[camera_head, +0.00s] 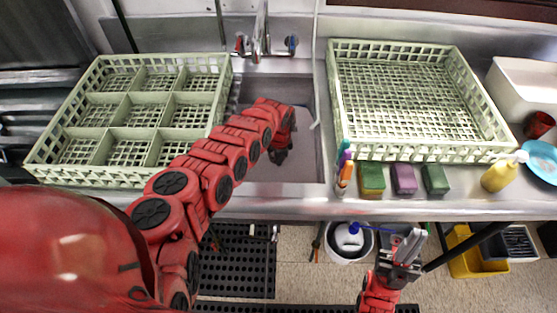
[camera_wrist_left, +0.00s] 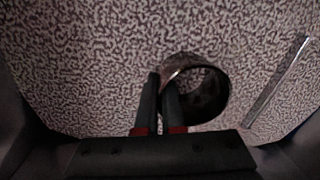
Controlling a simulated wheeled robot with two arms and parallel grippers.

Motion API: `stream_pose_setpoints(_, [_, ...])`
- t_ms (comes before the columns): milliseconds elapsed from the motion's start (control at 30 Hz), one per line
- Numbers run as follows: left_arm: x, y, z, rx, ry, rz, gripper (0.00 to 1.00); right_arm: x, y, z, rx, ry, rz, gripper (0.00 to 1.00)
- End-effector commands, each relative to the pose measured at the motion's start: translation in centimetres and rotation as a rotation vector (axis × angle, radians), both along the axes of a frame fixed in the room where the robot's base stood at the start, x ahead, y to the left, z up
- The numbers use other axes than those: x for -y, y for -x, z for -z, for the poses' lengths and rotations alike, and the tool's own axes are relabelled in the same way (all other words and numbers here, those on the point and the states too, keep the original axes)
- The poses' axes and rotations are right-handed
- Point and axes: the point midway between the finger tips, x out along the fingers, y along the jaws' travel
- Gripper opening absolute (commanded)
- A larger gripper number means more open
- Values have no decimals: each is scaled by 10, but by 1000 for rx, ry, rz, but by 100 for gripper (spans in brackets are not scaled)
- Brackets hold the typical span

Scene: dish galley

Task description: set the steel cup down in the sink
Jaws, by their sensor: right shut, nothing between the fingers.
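The steel cup (camera_wrist_left: 208,92) shows in the left wrist view as a dark, shiny round-rimmed vessel with its opening in sight. My left gripper (camera_wrist_left: 161,88) has its fingers close together at the cup's left wall, one on each side of the rim. Behind it lies the speckled sink floor; I cannot tell whether the cup touches it. In the head view my left gripper (camera_head: 280,155) reaches down into the sink (camera_head: 306,172), and I cannot make out the cup there. My right gripper (camera_head: 403,246) is shut and empty in front of the counter edge.
A divided green rack (camera_head: 110,178) stands left of the sink and an open green rack (camera_head: 430,153) right of it. Sponges (camera_head: 403,180), a yellow bottle (camera_head: 497,177) and brushes (camera_head: 345,172) line the front counter. A faucet (camera_head: 260,42) is behind the sink.

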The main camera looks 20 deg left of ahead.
Motion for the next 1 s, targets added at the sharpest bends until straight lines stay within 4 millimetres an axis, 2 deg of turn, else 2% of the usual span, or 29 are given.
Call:
stream_pose_setpoints(33, [0, 0, 13, 0, 0, 0, 0, 0, 0, 13, 0, 0, 0, 0])
stream_pose_setpoints(500, [0, 0, 72, -1, 1, -1, 0, 0, 0, 67, 0, 0, 0, 0])
stream_pose_setpoints(700, [0, 0, 85, -1, 1, -1, 0, 0, 0, 79, 0, 0, 0, 0])
stream_pose_setpoints(1000, [0, 0, 87, 0, 0, 0, 0, 0, 0, 81, 0, 0, 0, 0])
